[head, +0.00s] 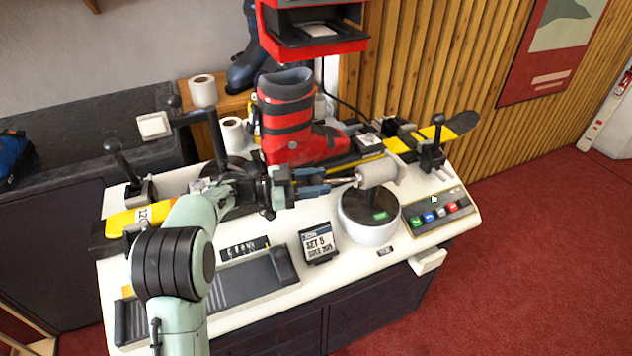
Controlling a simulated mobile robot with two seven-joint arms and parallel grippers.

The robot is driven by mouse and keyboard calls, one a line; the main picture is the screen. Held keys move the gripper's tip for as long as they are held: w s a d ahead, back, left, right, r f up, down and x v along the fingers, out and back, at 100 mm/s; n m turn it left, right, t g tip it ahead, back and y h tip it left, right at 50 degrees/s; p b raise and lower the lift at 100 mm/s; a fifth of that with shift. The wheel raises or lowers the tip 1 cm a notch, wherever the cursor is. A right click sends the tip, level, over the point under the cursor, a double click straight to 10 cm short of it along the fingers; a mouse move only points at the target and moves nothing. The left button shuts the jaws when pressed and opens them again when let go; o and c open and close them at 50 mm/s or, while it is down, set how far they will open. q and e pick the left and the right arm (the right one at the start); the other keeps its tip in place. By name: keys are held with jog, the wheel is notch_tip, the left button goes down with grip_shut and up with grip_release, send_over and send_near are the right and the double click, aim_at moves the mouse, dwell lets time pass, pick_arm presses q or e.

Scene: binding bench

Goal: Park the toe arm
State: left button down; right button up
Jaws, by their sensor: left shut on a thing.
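What looks like the toe arm is a pale grey cylinder (376,173) with a thin rod at its left end, above a round white base (369,233) with a dark top. My left gripper (327,181) reaches in from the left, with its blue fingers on either side of the rod. It is shut on the rod; the exact contact is small and partly hidden. A red ski boot (288,120) stands upright just behind the gripper, over a yellow and black ski (129,219) that runs across the bench. My right gripper is not in view.
A button panel (437,212) lies right of the round base. A small sign (319,243) stands in front of the gripper. Black clamp levers (118,153) rise at the left and right (436,135). A red machine (312,30) hangs above the boot. The bench front (345,276) has some bare white surface.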

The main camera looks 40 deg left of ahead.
pick_arm(q)
jog(key=shift+a+r, duration=0.1)
jog(key=shift+r, duration=0.25)
jog(key=c, duration=0.7)
grip_release()
jog(key=shift+w+f, duration=0.1)
jog(key=shift+f, duration=0.05)
jog(key=v, duration=1.3)
jog(key=shift+s, duration=0.2)
